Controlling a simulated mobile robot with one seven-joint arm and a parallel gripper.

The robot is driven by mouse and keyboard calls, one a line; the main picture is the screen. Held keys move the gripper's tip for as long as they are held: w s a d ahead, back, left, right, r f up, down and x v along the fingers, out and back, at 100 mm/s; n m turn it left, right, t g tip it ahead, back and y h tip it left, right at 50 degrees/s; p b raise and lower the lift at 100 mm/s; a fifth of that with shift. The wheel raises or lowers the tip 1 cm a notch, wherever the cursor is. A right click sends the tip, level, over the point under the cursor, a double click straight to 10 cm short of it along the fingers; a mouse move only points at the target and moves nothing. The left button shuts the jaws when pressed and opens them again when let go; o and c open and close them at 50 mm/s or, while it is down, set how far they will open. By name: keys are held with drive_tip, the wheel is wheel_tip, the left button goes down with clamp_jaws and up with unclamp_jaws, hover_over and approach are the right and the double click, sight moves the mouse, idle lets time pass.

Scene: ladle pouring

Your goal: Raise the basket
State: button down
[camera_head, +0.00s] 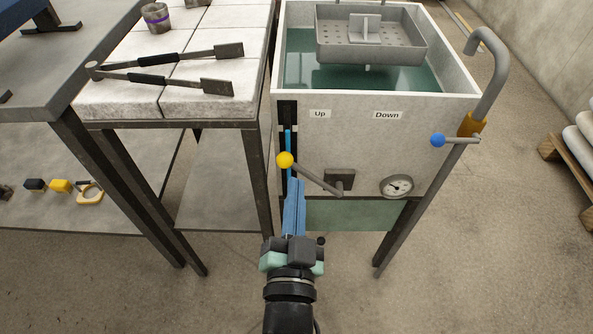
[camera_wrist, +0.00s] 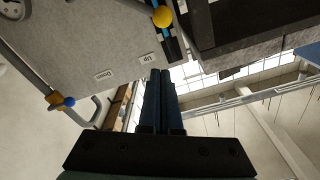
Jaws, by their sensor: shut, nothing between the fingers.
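The grey perforated basket (camera_head: 370,48) sits at the top of the liquid-filled tank (camera_head: 375,107), level in its opening. I cannot tell how far it dips into the green liquid. A lever with a yellow ball knob (camera_head: 285,160) is on the tank's front, left side, below the "Up" label (camera_head: 319,114). My gripper (camera_head: 294,182) has its blue fingers closed together and empty, with the tips just below the yellow knob in the head view. In the wrist view the knob (camera_wrist: 162,17) lies beyond the fingertips (camera_wrist: 160,72), apart from them in the picture.
A blue-knobbed lever (camera_head: 438,140) and a bent pipe (camera_head: 490,70) are at the tank's right. A gauge (camera_head: 397,186) is on its front. Long tongs (camera_head: 165,79) lie on the white-block table (camera_head: 215,20) at left. The floor in front is clear.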

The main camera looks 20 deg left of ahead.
drive_tip(key=shift+v, duration=1.6)
drive_tip(key=w+d+r+n+t, duration=0.1)
drive_tip(key=w+d+r+t, duration=0.15)
drive_tip(key=r, duration=1.15)
drive_tip(key=w+d+r+n+t, duration=0.1)
drive_tip(key=w+r+n+t, duration=0.15)
drive_tip(key=r, duration=1.05)
drive_tip(key=s+d+r+m+t+h+p, duration=0.1)
drive_tip(key=s+d+r+t+h, duration=0.15)
drive_tip(key=r, duration=0.75)
drive_tip(key=s+d+r+t+h+p, duration=0.1)
drive_tip(key=s+d+r+t+h, duration=0.2)
drive_tip(key=r, duration=0.8)
wheel_tip(320, 180, up, 28)
drive_tip(key=g+p, duration=0.1)
drive_tip(key=p, duration=2.7)
drive_tip(key=shift+d+r+p, duration=0.2)
drive_tip(key=shift+d+p, duration=0.15)
drive_tip(key=shift+p, duration=0.05)
drive_tip(key=shift+s, duration=0.1)
